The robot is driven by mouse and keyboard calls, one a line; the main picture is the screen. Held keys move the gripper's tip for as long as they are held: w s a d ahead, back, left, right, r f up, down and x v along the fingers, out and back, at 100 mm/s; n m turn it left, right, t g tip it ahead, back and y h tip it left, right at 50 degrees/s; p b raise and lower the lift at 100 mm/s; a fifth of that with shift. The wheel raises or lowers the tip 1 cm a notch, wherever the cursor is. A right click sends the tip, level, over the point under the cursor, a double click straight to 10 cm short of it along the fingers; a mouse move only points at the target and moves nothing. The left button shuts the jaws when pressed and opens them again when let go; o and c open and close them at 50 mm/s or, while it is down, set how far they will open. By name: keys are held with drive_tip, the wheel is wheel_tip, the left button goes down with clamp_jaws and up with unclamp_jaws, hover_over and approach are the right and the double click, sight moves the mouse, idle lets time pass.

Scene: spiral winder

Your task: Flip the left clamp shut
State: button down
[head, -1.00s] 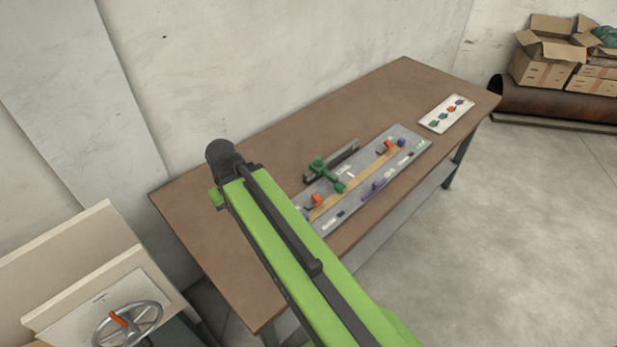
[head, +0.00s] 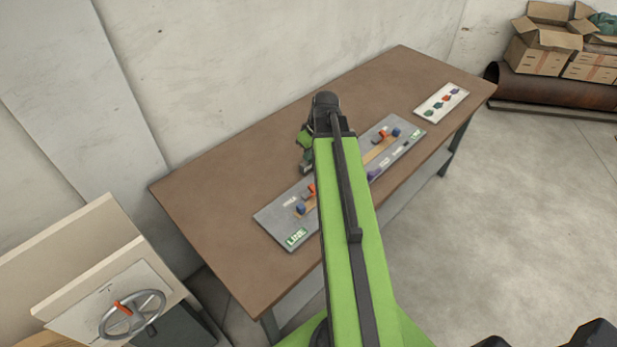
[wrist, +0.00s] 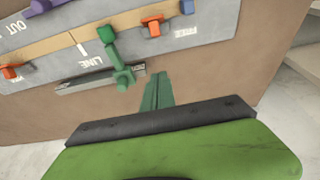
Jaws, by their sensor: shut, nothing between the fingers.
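The left clamp is an orange piece (head: 312,190) near the left end of the wooden strip on the grey board (head: 275,222). In the wrist view, which is turned around, the orange piece (wrist: 152,27) is right of the green lever (wrist: 112,55). I cannot tell how far open the clamp is. My gripper (wrist: 158,78) is shut and empty, its green fingers over the table beside the board, below the lever and apart from the orange piece. In the head view my arm hides the middle of the board.
A second orange clamp (head: 381,137) is at the strip's right end. A dark bar (wrist: 85,82) lies along the board's edge by the lever. A white card with coloured shapes (head: 441,103) lies at the table's (head: 222,205) far right. The table's left part is clear.

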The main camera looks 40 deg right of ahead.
sight(312, 190)
drive_tip(key=shift+a+f, duration=0.1)
drive_tip(key=b+x, duration=1.1)
drive_tip(key=shift+s+f, duration=0.15)
drive_tip(key=shift+s, duration=0.05)
drive_tip(key=s, duration=0.3)
drive_tip(key=shift+s+f+b, duration=0.15)
drive_tip(key=shift+f+b, duration=0.15)
drive_tip(key=shift+b, duration=0.05)
